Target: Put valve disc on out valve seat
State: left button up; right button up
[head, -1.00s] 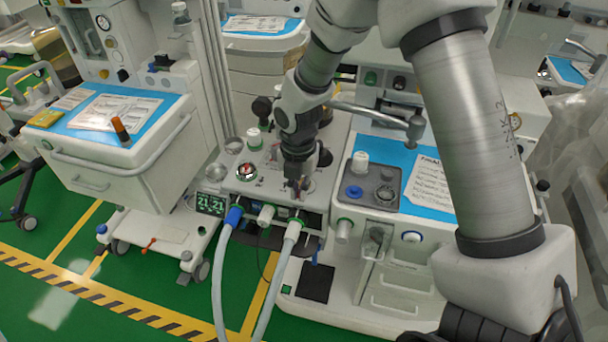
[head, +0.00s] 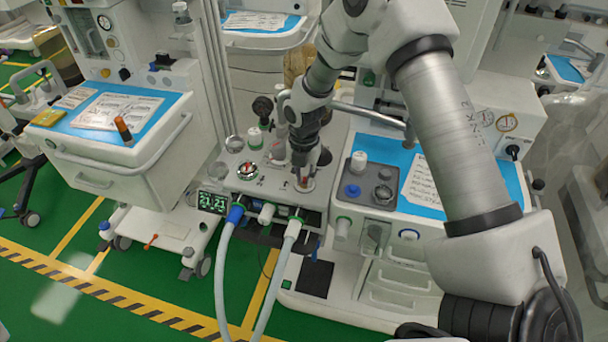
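My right gripper (head: 304,172) points down over the right-hand round valve seat (head: 305,186) on the grey-white top of the middle anaesthesia cart. Its fingertips are at or just above this seat, and they partly hide it. A small reddish spot shows at the fingertips. I cannot tell whether it is the valve disc or part of the seat, nor whether the fingers are closed on anything. A second round seat with a metal ring and red inside (head: 247,170) sits to the left on the same top. My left gripper is not in view.
Blue and white hoses (head: 228,255) hang from ports at the cart's front edge. A grey block with knobs (head: 370,184) stands right of the gripper. A clear round cap (head: 234,144) lies at the back left. Another cart (head: 130,165) stands at the left.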

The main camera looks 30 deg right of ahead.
aim_at(304, 179)
jog(key=shift+r, duration=0.5)
notch_tip(304, 179, up, 11)
jog(key=b, duration=0.1)
jog(key=shift+r, duration=0.15)
